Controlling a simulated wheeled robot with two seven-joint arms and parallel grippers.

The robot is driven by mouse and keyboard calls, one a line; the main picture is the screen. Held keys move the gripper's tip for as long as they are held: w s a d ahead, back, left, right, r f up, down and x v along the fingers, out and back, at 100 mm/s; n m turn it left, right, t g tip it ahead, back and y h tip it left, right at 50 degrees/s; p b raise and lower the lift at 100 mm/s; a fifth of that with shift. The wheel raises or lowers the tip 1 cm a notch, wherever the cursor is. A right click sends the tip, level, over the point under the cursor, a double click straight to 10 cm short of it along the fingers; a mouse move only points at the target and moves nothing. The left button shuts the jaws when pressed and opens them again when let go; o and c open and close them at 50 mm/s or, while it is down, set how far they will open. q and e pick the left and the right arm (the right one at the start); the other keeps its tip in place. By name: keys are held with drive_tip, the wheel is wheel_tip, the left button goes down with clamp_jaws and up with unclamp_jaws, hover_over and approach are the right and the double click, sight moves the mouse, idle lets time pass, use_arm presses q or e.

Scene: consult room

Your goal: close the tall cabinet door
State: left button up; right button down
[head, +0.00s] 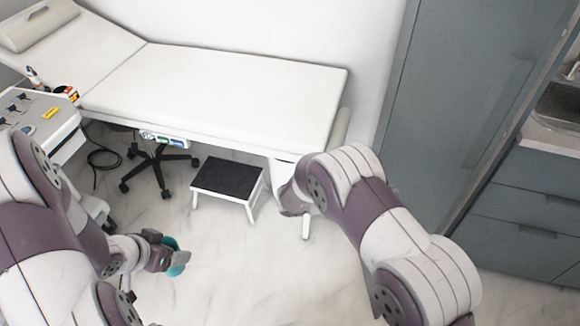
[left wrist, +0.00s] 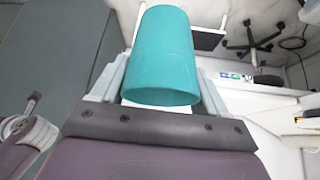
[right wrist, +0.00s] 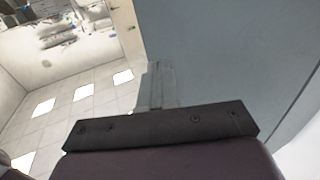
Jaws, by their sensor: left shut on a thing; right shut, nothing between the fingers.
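The tall cabinet (head: 450,100) is blue-grey and stands at the right in the head view. Its broad door panel shows a pale upright strip, perhaps a handle; I cannot tell how far the door is open. In the right wrist view a large blue-grey panel (right wrist: 230,60) fills the upper right. My right gripper (right wrist: 160,85) is shut and empty beside that panel's edge; contact cannot be told. In the head view its fingers are hard to make out. My left gripper (head: 170,262) is shut on a teal cylinder (left wrist: 165,50), low over the floor.
A white exam bed (head: 220,85) stands along the back wall. Grey drawers (head: 525,215) stand at the right. Marble floor is clear in the middle.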

sight(450, 186)
use_arm(q)
wheel_tip(450, 186, up, 3)
drive_tip(key=p, duration=0.2)
drive_tip(key=shift+p, duration=0.4)
use_arm(e)
drive_tip(key=d, duration=0.3)
drive_tip(key=w+d, duration=0.1)
drive_tip(key=d, duration=0.7)
drive_tip(key=shift+w+d+r, duration=0.1)
drive_tip(key=shift+w+d, duration=0.1)
drive_tip(key=shift+w, duration=0.2)
use_arm(q)
drive_tip(key=shift+r, duration=0.15)
use_arm(e)
drive_tip(key=shift+w+d, duration=0.1)
drive_tip(key=shift+d, duration=0.4)
drive_tip(key=shift+d, duration=0.1)
